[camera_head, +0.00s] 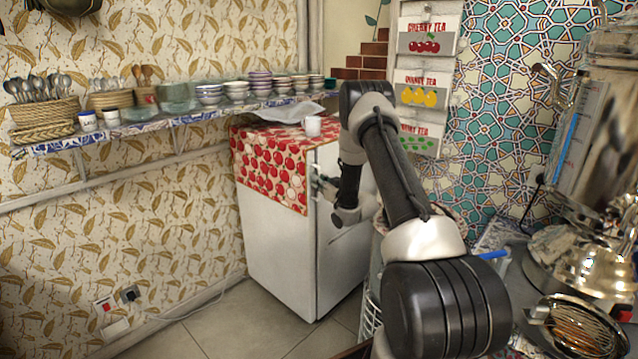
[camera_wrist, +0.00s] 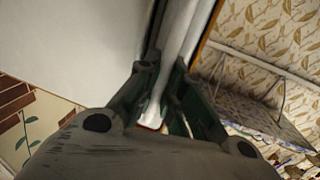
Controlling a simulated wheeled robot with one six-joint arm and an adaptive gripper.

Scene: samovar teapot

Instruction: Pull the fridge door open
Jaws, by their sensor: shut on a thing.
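The small white fridge (camera_head: 275,243) stands against the patterned wall, with a red apple-print cloth (camera_head: 268,168) over its top and side. Its door side faces right and is partly hidden behind my arm. My gripper (camera_head: 322,187) is at the upper part of the door's edge. In the wrist view my gripper (camera_wrist: 165,112) is shut around a pale, bar-like handle (camera_wrist: 176,50) that runs between the fingers. The white fridge door (camera_wrist: 70,45) fills the left of that view. I cannot tell whether the door stands slightly ajar.
A wall shelf (camera_head: 190,117) with bowls and baskets runs above and left of the fridge. A white cup (camera_head: 313,126) stands on the fridge top. A counter with a metal pot (camera_head: 580,262) and a whisk (camera_head: 578,328) is at right. Tiled floor (camera_head: 235,325) in front is clear.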

